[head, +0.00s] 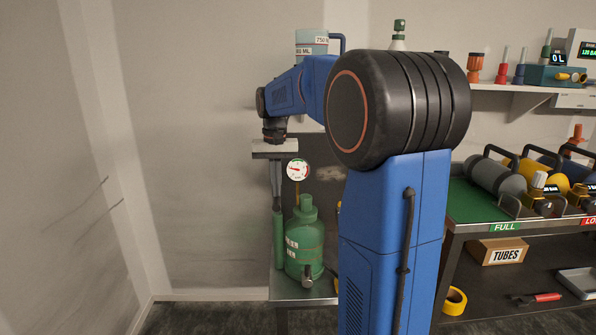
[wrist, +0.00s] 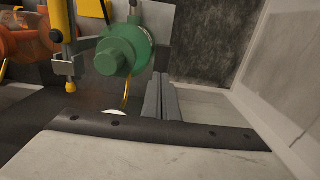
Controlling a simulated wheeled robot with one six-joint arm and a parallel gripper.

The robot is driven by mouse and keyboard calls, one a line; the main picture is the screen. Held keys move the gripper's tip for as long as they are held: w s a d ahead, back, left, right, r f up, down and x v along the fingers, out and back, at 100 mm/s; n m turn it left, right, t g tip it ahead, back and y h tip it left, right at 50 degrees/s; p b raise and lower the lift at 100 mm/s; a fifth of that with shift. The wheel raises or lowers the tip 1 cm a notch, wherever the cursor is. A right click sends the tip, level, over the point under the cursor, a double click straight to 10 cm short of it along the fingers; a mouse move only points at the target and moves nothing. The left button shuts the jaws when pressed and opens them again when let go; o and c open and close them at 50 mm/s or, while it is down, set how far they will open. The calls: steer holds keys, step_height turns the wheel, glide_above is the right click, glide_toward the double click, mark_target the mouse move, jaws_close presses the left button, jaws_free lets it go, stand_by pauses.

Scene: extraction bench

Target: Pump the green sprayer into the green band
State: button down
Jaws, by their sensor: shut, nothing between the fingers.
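The green sprayer (head: 305,245) stands upright on a low metal bench, with a slim green upright cylinder (head: 279,240) at its left. It also shows in the wrist view (wrist: 122,50), seen from above. A round gauge (head: 298,169) sits above the sprayer. Its red needle points left and slightly up; a green band shows near the top right of the dial, with the needle outside it. My gripper (head: 277,206) points down, shut and empty, its fingertips at the top of the slim cylinder; I cannot tell whether they touch. It shows shut in the wrist view (wrist: 160,78).
A yellow device (wrist: 62,25) and an orange one (wrist: 25,40) stand beside the sprayer in the wrist view. My arm hides them in the head view. A green-topped bench (head: 470,203) with cylinders is at right. Wall and open floor lie at left.

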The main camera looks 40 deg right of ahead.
steer(key=shift+f, duration=0.75)
steer(key=shift+r, duration=2.6)
steer(key=shift+f, duration=2.65)
steer(key=shift+r, duration=2.65)
steer(key=shift+r, duration=2.5)
